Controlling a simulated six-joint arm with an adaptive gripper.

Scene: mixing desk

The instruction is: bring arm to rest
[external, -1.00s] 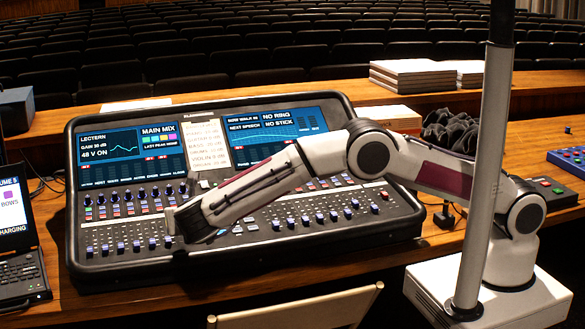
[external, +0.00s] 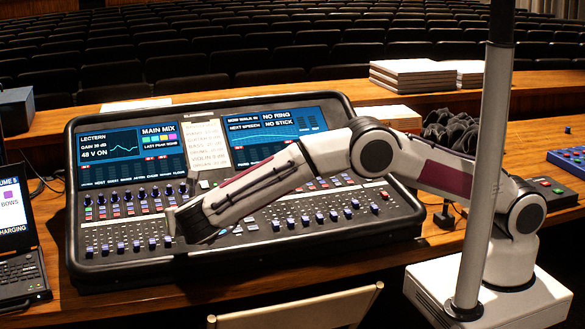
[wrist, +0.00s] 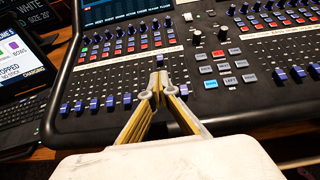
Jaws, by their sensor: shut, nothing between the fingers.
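My gripper (wrist: 157,90) shows in the wrist view with its two fingers together and nothing between them. It points over the lower fader rows of the mixing desk (wrist: 240,112). I cannot tell whether the fingertips touch the desk. In the external view the mixing desk (external: 115,271) is a large black console with lit screens, and my arm reaches across it from the right. The gripper is largely hidden behind the arm's end there.
A laptop (external: 22,260) stands at the left edge of the wooden desk. White books (external: 413,75) and a black bundled item (external: 448,130) lie at the back right. A small box with buttons (external: 568,158) is far right. A chair back (external: 300,308) stands in front.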

